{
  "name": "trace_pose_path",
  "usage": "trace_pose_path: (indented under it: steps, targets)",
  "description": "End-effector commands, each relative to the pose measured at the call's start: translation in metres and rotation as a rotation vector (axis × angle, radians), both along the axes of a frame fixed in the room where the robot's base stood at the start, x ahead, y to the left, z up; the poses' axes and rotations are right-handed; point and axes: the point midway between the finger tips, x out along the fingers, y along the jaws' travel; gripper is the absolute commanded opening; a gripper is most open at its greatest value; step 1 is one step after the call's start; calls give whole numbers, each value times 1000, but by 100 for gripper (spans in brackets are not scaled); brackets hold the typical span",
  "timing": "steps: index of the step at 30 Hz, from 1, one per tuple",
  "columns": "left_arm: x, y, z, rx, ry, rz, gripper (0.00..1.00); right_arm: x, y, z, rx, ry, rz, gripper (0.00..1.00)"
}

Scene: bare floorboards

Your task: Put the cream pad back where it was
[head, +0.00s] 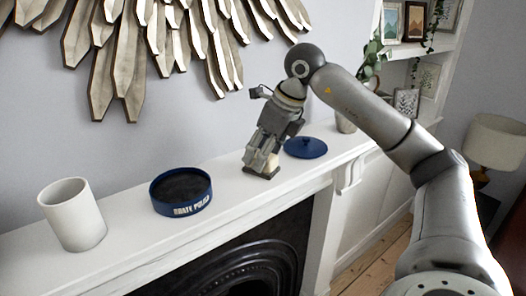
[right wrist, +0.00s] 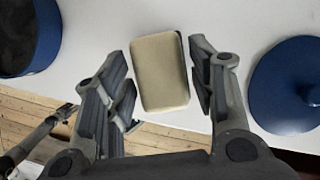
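The cream pad (head: 273,163) is on the white mantelpiece (head: 228,187), with a dark brown layer at its bottom. In the right wrist view the pad (right wrist: 160,73) is a rounded cream block between the fingers of my right gripper (right wrist: 162,88). Narrow gaps show between pad and fingers, so the gripper looks open around it. In the head view my right gripper (head: 263,158) points down over the pad and hides part of it. A grey jointed part at the lower left of the right wrist view may be my left gripper; its fingers are unclear.
An open navy tin (head: 181,206) with dark contents stands left of the pad. Its navy lid (head: 306,148) lies to the right, close to my gripper. A white cup (head: 73,215) stands at the far left. The mantelpiece is narrow, with a fireplace below. Bare mantel lies between tin and pad.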

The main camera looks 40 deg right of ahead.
Motion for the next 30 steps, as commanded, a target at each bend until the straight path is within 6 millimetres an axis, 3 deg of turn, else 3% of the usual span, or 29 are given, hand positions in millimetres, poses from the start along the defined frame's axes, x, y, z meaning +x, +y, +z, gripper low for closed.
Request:
trace_pose_path:
  steps: [14,26,30]
  targets:
    - [0,0,1,0,0,0,44,-1,0,8,1,-2,0,62]
    - [0,0,2,0,0,0,44,-32,-9,85,2,-6,0,62]
    - [0,0,15,0,1,0,44,-40,-12,106,-1,-2,-2,62]
